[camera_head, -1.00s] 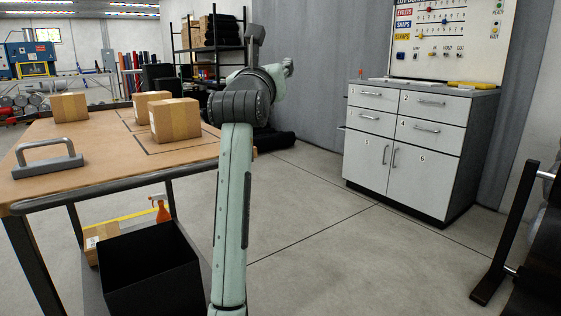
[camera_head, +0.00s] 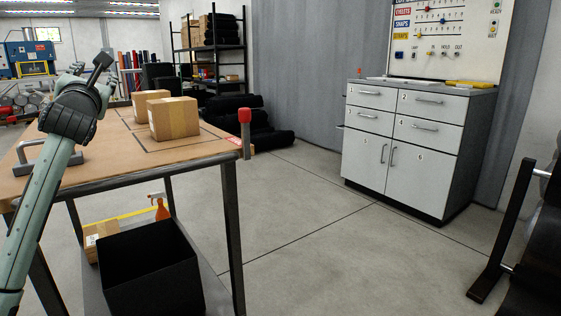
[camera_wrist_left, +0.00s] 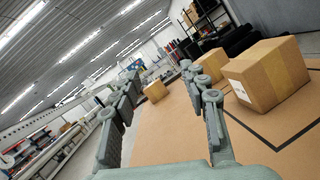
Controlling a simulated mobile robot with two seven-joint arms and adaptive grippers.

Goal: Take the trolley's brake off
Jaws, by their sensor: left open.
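The trolley (camera_head: 130,163) has a wooden top on a dark metal frame and fills the left of the head view. At its right corner stands an upright lever with a red knob (camera_head: 245,116), beside a small red label (camera_head: 234,141). I take it for the brake lever. My left gripper (camera_head: 103,63) is raised above the trolley's far left part, well apart from the lever. In the left wrist view its two fingers (camera_wrist_left: 160,75) are spread with nothing between them. The trolley's wheels are out of view.
Cardboard boxes (camera_head: 175,118) stand on the trolley top. A grey handle (camera_head: 70,159) there is partly hidden by my arm. A black bin (camera_head: 150,270) sits on the lower shelf. A white cabinet (camera_head: 405,150) stands at the back right. Open floor (camera_head: 310,215) lies between.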

